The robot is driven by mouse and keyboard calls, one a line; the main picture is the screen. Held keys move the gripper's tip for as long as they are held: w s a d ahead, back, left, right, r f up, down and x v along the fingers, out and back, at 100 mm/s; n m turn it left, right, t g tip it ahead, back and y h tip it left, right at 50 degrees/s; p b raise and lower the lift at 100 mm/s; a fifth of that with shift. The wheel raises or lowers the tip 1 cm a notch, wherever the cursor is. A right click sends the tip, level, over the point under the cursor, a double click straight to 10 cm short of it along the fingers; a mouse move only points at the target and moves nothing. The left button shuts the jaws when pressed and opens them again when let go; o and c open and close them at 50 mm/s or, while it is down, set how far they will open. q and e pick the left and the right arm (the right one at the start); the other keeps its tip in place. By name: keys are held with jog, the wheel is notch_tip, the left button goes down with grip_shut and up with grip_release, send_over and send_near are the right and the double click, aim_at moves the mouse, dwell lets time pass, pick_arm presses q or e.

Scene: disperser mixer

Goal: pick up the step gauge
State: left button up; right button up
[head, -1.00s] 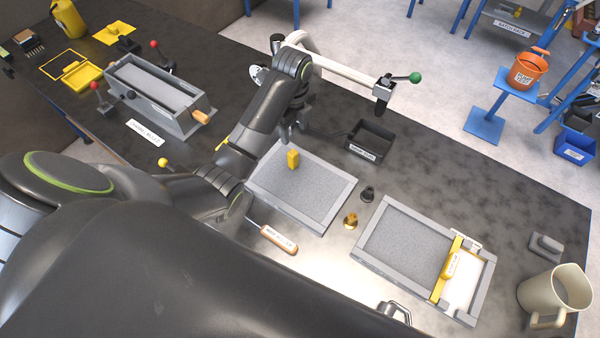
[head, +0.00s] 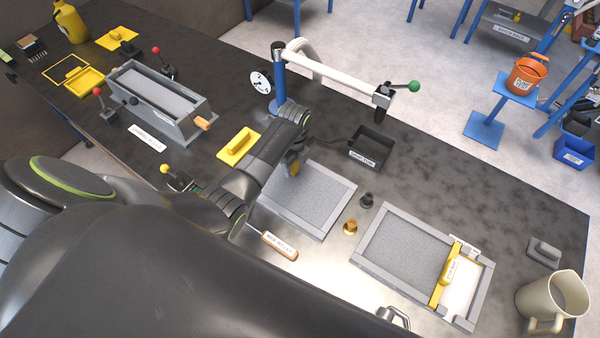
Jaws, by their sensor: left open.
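My right gripper is not in view.
A brass knob (head: 351,227) and a black knob (head: 367,200) stand right of the tray. A black bin (head: 371,146) and a blue post (head: 279,75) with a white arm stand behind. A wooden-handled tool (head: 280,245) lies in front. A second tray (head: 365,266) is farther right.

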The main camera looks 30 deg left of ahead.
pick_arm(q)
jog(key=shift+f, duration=0.45)
grip_shut()
jog(key=shift+r, duration=0.15)
